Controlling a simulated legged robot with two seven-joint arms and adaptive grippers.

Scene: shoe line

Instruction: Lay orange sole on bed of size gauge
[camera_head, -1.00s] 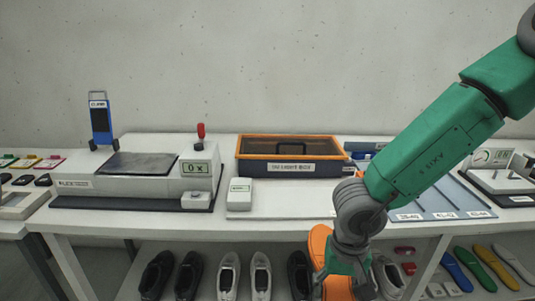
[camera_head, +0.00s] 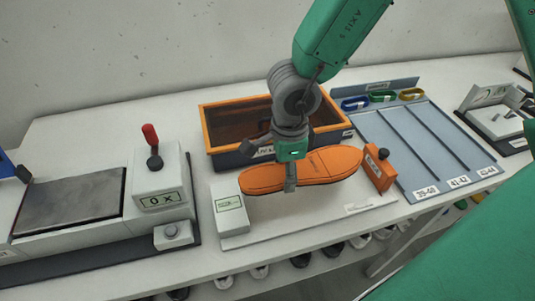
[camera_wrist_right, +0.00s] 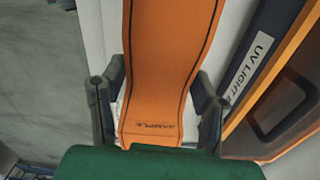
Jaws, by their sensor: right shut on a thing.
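The orange sole (camera_head: 335,163) is held roughly level above the white bed (camera_head: 290,222) of the size gauge, its long side running along the bed. My right gripper (camera_head: 290,178) is shut across the sole's middle, with one finger in front of it. In the right wrist view the sole (camera_wrist_right: 170,60) lies between both fingers. The gauge's white end block (camera_head: 230,210) stands by the sole's left end, and its orange slider (camera_head: 379,168) stands by the right end. Whether the sole touches the bed cannot be told. My left gripper is out of view.
An orange-rimmed dark box (camera_head: 225,156) stands close behind the sole. A press-like device with a red-knobbed lever (camera_head: 150,136) stands at left. Shoes show below the table.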

